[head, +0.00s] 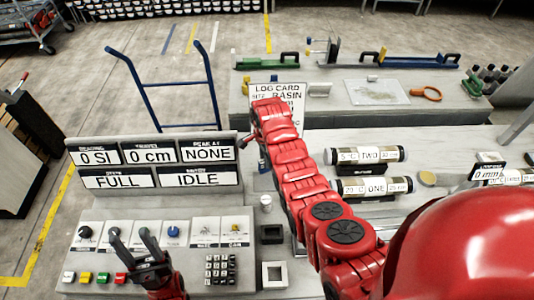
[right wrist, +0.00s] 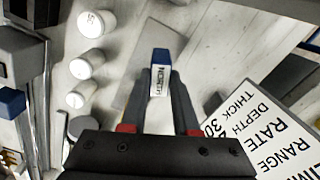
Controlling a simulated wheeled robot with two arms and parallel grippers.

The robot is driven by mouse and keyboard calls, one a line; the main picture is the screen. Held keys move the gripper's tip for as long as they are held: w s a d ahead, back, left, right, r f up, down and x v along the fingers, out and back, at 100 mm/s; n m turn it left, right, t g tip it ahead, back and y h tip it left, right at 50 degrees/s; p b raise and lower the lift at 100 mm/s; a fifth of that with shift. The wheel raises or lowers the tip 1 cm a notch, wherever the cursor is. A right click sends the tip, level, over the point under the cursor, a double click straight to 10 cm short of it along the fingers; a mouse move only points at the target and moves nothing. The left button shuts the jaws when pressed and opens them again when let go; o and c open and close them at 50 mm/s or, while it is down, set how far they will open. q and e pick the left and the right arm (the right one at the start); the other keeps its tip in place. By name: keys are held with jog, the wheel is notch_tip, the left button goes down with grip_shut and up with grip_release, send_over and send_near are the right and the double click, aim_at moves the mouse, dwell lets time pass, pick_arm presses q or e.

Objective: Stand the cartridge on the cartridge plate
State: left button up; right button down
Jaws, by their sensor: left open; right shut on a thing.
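In the right wrist view my right gripper (right wrist: 160,85) is shut on a small block with a blue end and a white label reading NORTH, which appears to be the cartridge (right wrist: 160,64). Below it lies a flat grey plate (right wrist: 133,88), perhaps the cartridge plate; I cannot tell whether the block touches it. In the head view the red right arm reaches to the middle of the bench, and its gripper and the block are hidden. My left gripper (head: 135,243) is open and empty over the button panel.
Several white round pieces (right wrist: 91,62) stand left of the plate. A LOG CARD sign (head: 284,90) stands by the right arm. Display boards (head: 155,163) stand behind the control panel (head: 195,250). Two labelled core tubes (head: 368,155) lie to the right.

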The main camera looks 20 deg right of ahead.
aim_at(265, 171)
jog(key=shift+s+a+f, duration=0.15)
jog(key=shift+s+f, duration=0.05)
jog(key=shift+f, duration=0.15)
jog(key=shift+s+f+b, duration=0.1)
jog(key=shift+f+b, duration=0.2)
jog(key=shift+f, duration=0.05)
jog(key=f+b, duration=0.2)
jog(key=f, duration=0.2)
jog(key=shift+w+f, duration=0.15)
jog(key=shift+w, duration=0.05)
jog(key=shift+f, duration=0.3)
jog(key=shift+f+b, duration=0.6)
jog(key=shift+b, duration=0.15)
jog(key=c, duration=0.6)
grip_release()
jog(key=shift+r, duration=0.1)
